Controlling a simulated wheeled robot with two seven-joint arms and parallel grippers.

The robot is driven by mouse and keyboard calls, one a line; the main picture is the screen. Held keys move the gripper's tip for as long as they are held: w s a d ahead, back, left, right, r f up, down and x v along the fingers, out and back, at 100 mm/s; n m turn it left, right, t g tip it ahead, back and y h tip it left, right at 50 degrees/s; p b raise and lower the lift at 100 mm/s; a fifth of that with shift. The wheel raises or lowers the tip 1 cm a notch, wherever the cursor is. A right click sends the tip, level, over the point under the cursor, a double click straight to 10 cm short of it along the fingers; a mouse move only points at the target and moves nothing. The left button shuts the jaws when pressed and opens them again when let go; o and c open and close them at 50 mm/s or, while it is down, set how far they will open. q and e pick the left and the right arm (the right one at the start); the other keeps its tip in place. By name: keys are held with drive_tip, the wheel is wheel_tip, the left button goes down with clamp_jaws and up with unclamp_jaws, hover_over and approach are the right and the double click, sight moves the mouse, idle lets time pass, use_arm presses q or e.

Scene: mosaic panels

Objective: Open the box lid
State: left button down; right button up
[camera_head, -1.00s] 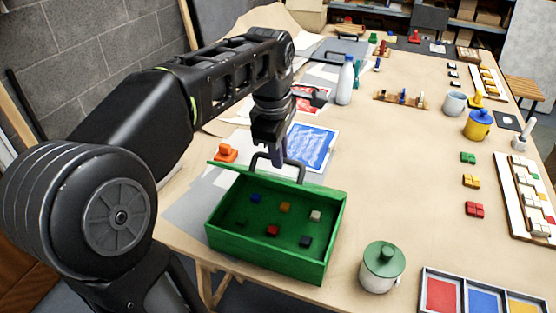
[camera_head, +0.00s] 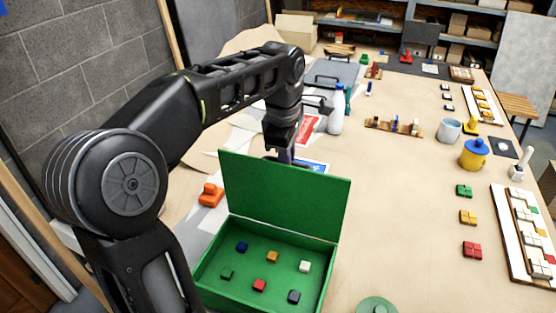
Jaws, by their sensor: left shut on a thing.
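A green box (camera_head: 322,302) stands at the front of the table, with several small coloured blocks inside. Its green lid (camera_head: 285,196) stands up nearly upright along the far side, its inner face toward me. My left gripper (camera_head: 284,156) is behind the lid's top edge, shut on the lid's dark handle, which is mostly hidden by the lid. The fingertips are hidden too. My right gripper is not in view.
An orange piece (camera_head: 211,194) lies left of the lid. A white bottle (camera_head: 336,110) stands behind. A green jar lid (camera_head: 376,305) shows at the bottom right of the box.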

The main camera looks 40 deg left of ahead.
use_arm(q)
drive_tip(key=shift+w+a+r, duration=0.15)
drive_tip(key=shift+w+a, duration=0.05)
drive_tip(key=shift+w, duration=0.1)
drive_tip(key=c, duration=1.5)
unclamp_jaws()
drive_tip(key=shift+o, duration=0.2)
drive_tip(key=shift+s, duration=0.25)
